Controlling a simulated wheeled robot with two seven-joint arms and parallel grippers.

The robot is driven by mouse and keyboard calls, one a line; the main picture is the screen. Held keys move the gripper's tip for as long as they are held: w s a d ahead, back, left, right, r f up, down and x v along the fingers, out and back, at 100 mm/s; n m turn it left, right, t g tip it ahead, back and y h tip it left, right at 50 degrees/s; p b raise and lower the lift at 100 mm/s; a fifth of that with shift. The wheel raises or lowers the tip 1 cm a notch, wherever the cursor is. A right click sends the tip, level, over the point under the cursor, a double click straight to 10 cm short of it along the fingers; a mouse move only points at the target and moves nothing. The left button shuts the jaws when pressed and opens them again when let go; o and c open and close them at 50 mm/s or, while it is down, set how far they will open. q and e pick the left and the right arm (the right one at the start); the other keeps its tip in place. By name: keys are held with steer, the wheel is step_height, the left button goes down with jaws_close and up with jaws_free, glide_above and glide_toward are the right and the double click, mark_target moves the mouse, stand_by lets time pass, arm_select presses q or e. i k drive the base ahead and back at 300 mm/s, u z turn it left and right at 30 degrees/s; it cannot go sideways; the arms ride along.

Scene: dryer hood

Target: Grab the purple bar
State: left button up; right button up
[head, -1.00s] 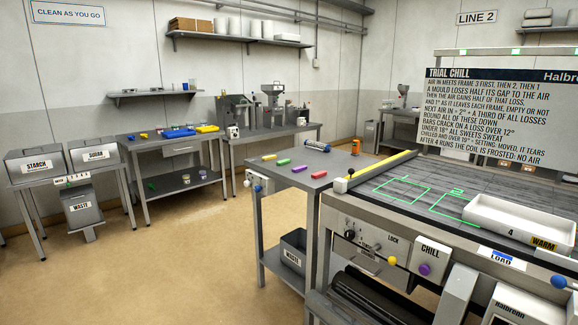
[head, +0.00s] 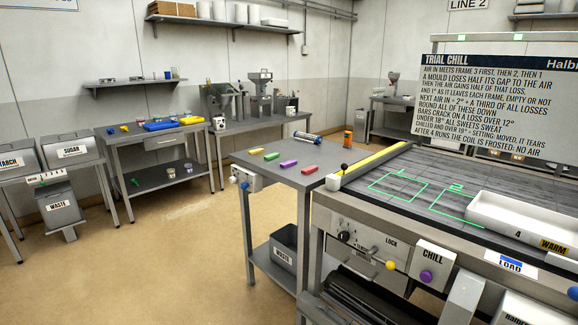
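The purple bar (head: 289,163) lies flat on the grey side table (head: 262,174), between a green bar (head: 271,156) on its left and a red bar (head: 310,169) on its right. A yellow bar (head: 256,151) lies at the left end of this row. The bars are apart from each other. Neither of my grippers shows in the head view.
Open floor (head: 170,255) lies at the left.

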mark_target(293, 161)
steer(key=u, duration=0.9)
steer(key=i, duration=6.2)
steer(key=z, duration=2.05)
steer(key=i, duration=2.45)
steer(key=z, duration=0.05)
